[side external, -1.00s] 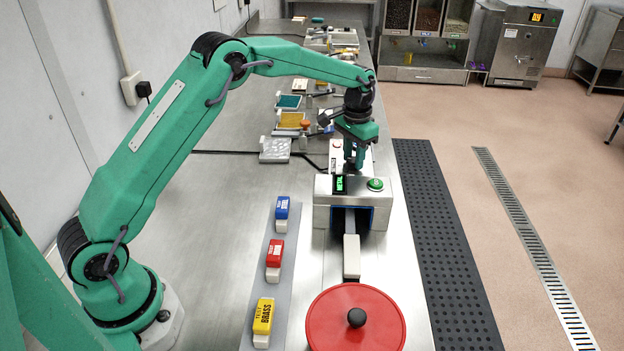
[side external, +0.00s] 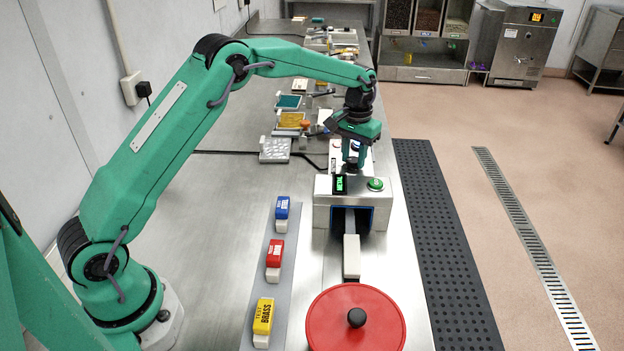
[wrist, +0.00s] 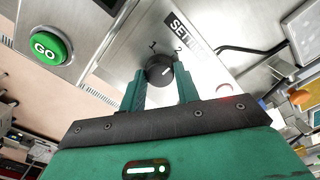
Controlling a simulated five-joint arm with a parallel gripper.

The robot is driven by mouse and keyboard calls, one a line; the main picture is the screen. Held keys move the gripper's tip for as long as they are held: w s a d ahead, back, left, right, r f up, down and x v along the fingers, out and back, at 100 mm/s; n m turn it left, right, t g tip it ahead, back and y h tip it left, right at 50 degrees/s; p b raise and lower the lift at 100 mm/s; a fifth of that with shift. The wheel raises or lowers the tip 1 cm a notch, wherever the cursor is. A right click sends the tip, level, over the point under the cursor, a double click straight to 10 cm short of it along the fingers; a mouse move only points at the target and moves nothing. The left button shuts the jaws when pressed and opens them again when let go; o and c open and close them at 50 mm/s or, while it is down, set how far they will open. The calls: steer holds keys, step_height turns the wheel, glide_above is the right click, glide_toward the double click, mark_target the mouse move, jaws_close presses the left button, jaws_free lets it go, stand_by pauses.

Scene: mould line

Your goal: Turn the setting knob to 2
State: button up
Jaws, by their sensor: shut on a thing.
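The setting knob (wrist: 160,70) is small, round and black, with a short light mark on its face. In the wrist view it sits on a pale panel below the printed numerals 1 (wrist: 152,47) and 2 (wrist: 179,50). The mark seems to slant up and right, roughly toward the 2. My gripper (wrist: 159,76) is shut on the knob, a green finger on each side.
A green GO button (side external: 375,184) and a METAL display (side external: 341,184) are close in front of my gripper. A red lid (side external: 330,325) and blue, red (side external: 274,253) and yellow (side external: 263,316) test blocks stand nearer. Mould trays (side external: 290,120) lie behind, left.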

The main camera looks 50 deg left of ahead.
mark_target(355, 160)
steer(key=o, duration=1)
steer(key=shift+d, duration=0.15)
steer(key=shift+c, duration=0.2)
step_height(355, 160, up, 7)
steer(key=shift+f, duration=0.1)
steer(key=shift+r, duration=0.45)
